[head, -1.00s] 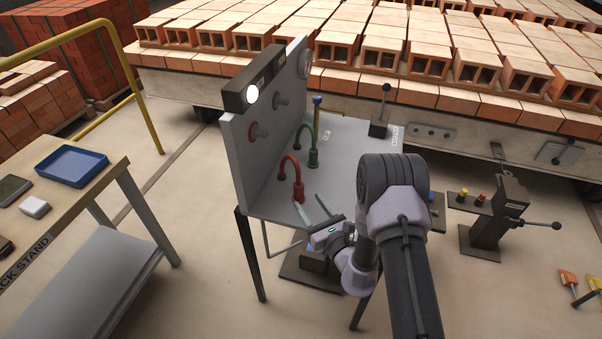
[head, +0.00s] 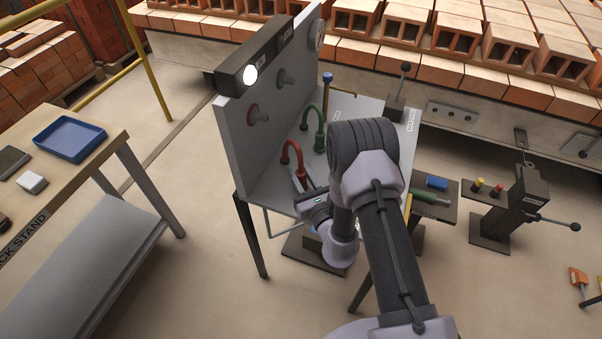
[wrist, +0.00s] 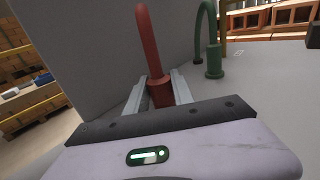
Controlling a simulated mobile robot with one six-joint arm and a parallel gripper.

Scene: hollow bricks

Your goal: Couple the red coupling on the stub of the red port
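The red coupling (wrist: 160,92) is at the lower end of a curved red hose that stands on the grey bench. In the head view the hose (head: 286,157) arches up in front of the upright panel, and its lower end is partly hidden by my gripper. My gripper (head: 301,184) reaches in low from the front. In the wrist view its two fingers (wrist: 160,86) lie either side of the red coupling, apparently open with a small gap at the left. The red port (head: 257,114) sticks out of the panel, up and left of the hose, with nothing on its stub.
A green hose (head: 319,128) stands just behind the red one, below a green port (head: 285,77). A blue-topped post (head: 327,86) and a black lever (head: 402,85) are farther back. The upright panel (head: 236,135) bounds the left side.

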